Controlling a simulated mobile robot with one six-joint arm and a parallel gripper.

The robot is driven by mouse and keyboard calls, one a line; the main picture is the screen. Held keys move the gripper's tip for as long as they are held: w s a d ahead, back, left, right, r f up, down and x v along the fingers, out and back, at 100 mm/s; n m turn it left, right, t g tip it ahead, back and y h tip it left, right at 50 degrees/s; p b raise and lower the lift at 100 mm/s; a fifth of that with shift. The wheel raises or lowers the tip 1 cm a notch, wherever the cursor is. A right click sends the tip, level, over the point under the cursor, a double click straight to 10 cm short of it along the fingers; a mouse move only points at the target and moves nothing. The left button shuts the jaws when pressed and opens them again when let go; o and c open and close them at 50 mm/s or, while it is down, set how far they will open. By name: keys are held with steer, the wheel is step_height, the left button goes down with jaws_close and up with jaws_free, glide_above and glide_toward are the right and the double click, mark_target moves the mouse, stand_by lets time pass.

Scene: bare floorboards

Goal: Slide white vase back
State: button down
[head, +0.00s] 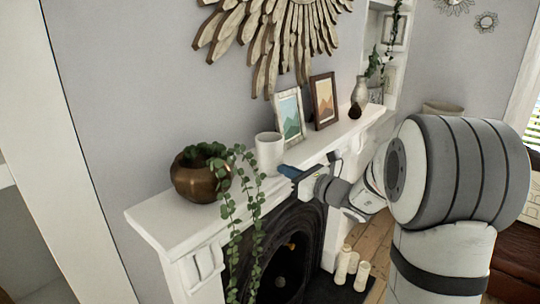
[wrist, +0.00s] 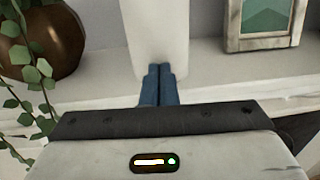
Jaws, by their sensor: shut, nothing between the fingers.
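The white vase (head: 269,153) stands upright on the white mantel shelf, between a brown pot and a framed picture. In the wrist view the vase (wrist: 157,32) is straight ahead, its lower part showing behind my fingertips. My gripper (head: 286,171) is in front of the vase near its base, level with the mantel top. In the wrist view my gripper (wrist: 158,70) has its two blue fingers together, with nothing between them. The fingertips overlap the vase's lower front; I cannot tell whether they touch it.
The brown pot (head: 200,178) with a trailing plant stands left of the vase on the mantel (head: 165,222). A light-framed picture (head: 290,117) and a dark-framed one (head: 323,101) lean at the right. Candles (head: 343,265) stand below by the fireplace. The wall is close behind.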

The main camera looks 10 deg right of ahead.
steer(key=shift+b+x, duration=0.65)
steer(key=shift+x, duration=2.65)
steer(key=b+v, duration=0.1)
steer(key=v, duration=1.2)
steer(key=shift+b, duration=0.4)
steer(key=s+a+f+n+g+h, duration=0.1)
steer(key=s+a+f+n+g, duration=0.2)
steer(key=s+a+n+g, duration=0.35)
steer(key=s+a+f+n+g+h, duration=0.1)
steer(key=s+a+f+n+g, duration=0.2)
steer(key=s+n, duration=0.5)
steer(key=s+d+f+n+h, duration=0.5)
steer(key=s+d+n+h, duration=0.3)
steer(key=s+n, duration=0.4)
steer(key=shift+s+d+n+g+h, duration=0.3)
steer(key=shift+d+n+g+h, duration=0.15)
steer(key=shift+n+h, duration=0.35)
